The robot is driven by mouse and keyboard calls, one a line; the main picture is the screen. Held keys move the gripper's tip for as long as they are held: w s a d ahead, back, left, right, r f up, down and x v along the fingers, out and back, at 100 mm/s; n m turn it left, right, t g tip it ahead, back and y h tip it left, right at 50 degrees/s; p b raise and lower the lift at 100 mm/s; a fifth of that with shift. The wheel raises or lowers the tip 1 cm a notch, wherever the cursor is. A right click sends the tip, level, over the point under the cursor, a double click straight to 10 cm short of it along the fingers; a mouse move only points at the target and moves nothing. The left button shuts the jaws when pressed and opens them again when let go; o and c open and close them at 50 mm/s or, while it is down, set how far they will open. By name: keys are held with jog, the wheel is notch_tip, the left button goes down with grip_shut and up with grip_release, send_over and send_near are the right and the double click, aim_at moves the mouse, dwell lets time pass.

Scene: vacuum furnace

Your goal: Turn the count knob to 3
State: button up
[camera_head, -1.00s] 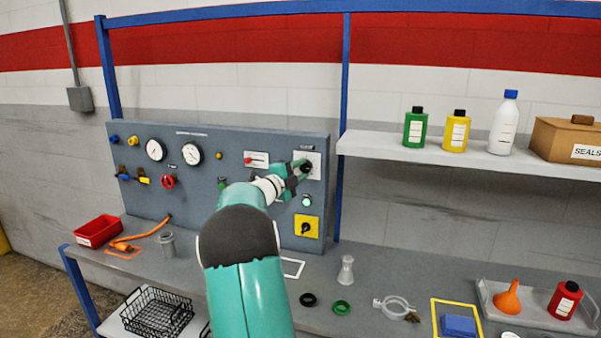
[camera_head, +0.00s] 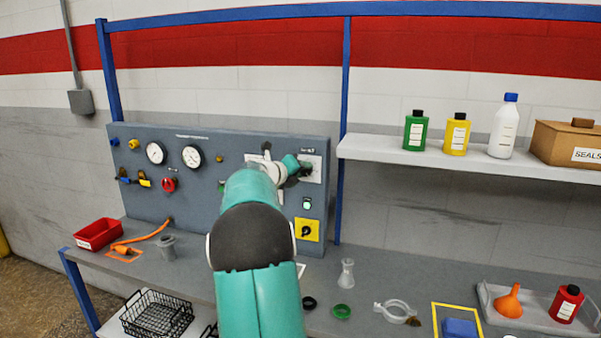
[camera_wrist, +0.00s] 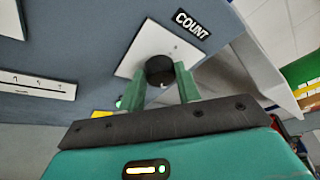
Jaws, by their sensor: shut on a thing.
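The count knob (camera_wrist: 159,70) is a black round knob on a white plate (camera_wrist: 150,40) beside a label reading COUNT, seen in the wrist view. In the head view the plate (camera_head: 314,163) is at the upper right of the grey panel, and the knob is partly hidden by my arm. My gripper (camera_wrist: 166,84) is shut on the knob, with one green finger on each side of it. The wrist view is tilted relative to the panel. The knob's pointer and its number marks are too small or hidden to read.
The grey panel (camera_head: 200,206) also carries gauges (camera_head: 192,156), a red valve handle (camera_head: 169,185), a lit green button (camera_head: 307,203) and a black knob on a yellow plate (camera_head: 307,230). A shelf (camera_head: 400,152) with bottles juts out at the right.

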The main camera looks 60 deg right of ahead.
jog(key=shift+m+t, duration=0.3)
jog(key=shift+m, duration=0.1)
dwell(0.3)
jog(key=o, duration=1)
jog(key=v, duration=1.3)
jog(key=shift+a+r, duration=0.35)
jog(key=shift+r, duration=0.05)
